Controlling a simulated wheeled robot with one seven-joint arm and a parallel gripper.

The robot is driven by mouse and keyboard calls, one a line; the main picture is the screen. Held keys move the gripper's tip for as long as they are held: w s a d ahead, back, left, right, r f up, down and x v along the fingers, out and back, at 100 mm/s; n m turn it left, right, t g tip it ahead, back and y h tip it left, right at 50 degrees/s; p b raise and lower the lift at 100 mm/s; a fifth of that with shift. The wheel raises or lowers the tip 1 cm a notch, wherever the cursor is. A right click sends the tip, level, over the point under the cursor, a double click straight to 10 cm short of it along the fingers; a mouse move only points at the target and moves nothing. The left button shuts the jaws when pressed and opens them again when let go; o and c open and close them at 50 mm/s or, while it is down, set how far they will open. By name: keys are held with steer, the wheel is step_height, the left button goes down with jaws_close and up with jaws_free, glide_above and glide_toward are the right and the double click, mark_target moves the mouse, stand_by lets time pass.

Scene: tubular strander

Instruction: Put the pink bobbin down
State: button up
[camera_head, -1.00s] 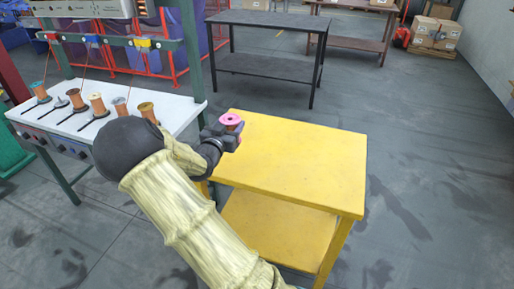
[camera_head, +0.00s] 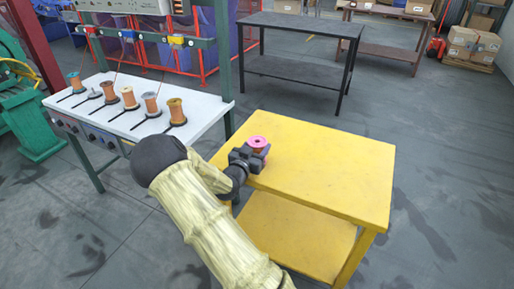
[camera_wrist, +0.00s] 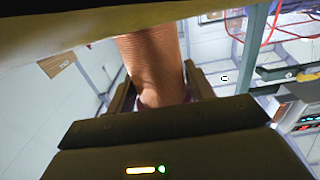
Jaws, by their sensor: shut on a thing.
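The pink bobbin (camera_head: 258,142) has pink flanges and a copper-brown winding. It is upright in my gripper (camera_head: 254,156), over the left part of the yellow table (camera_head: 325,165). My gripper is shut on it from the left side. I cannot tell whether its bottom touches the tabletop. In the wrist view the copper winding (camera_wrist: 155,65) stands between the two fingers, and its lower end is hidden by the gripper body.
A white bench (camera_head: 190,130) with several wound bobbins on dark spindles stands at the left. A dark table (camera_head: 300,30) stands behind. Most of the yellow tabletop is bare. Boxes (camera_head: 472,42) sit on a pallet at the far right.

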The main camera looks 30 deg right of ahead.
steer(key=shift+f, duration=0.1)
steer(key=o, duration=1.5)
steer(key=shift+c, duration=0.2)
steer(key=shift+s+a+r, duration=0.1)
steer(key=shift+a+r, duration=0.05)
steer(key=shift+r, duration=0.05)
steer(key=v, duration=1.2)
